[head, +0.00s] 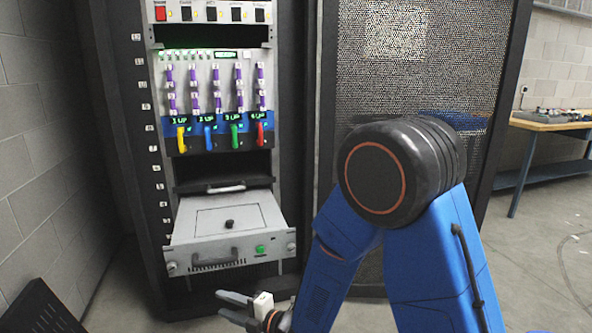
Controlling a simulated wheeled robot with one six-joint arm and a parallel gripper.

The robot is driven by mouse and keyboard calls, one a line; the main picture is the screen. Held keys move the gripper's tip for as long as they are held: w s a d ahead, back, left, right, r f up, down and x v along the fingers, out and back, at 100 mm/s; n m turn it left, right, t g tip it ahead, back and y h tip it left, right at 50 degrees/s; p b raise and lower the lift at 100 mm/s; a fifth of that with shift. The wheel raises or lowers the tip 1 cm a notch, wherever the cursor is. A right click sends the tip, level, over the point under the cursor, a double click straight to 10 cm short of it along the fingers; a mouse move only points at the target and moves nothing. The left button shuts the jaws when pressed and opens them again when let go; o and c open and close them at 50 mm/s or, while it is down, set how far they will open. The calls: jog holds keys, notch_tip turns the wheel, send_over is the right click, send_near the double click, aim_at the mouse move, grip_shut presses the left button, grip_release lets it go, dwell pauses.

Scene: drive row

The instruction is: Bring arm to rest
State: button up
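My blue arm bends at a large black joint in the right half of the head view and reaches down to the lower middle. My gripper (222,303) is low in front of the rack, below the pulled-out drawer unit. Its two grey fingers are apart, and nothing shows between them. A small white block sits by the base of the fingers; I cannot tell whether it is part of the gripper.
The rack (157,208) holds a pulled-out grey drawer (190,228) with a handle and green button. Above it are several coloured levers (208,138). A mesh door (408,60) stands behind my arm. A wooden workbench (550,124) is at far right. A dark object (40,308) lies lower left.

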jog(key=w+d+r+m+t+h, duration=0.1)
jog(key=w+d+r+m+h, duration=0.25)
jog(key=d, duration=0.45)
jog(key=w+d+r+m+t+h, duration=0.2)
jog(key=w+d+r+m, duration=0.15)
jog(key=d, duration=0.35)
jog(key=s+d+r+m+h, duration=0.1)
jog(key=d+r+m+h, duration=0.1)
jog(key=d+m, duration=0.35)
jog(key=s+d+r+m+h, duration=0.2)
jog(key=d+h, duration=0.1)
jog(key=d, duration=0.6)
jog(key=s+d+r+m+g+h, duration=0.3)
jog(key=s+d+m, duration=0.5)
jog(key=s+d, duration=0.5)
jog(key=s+d+r+m+g, duration=0.1)
jog(key=s+d+m, duration=0.4)
jog(key=s, duration=0.9)
jog(key=shift+s+d+m+g+h, duration=0.25)
jog(key=shift+m+g+h, duration=0.25)
jog(key=shift+g, duration=0.4)
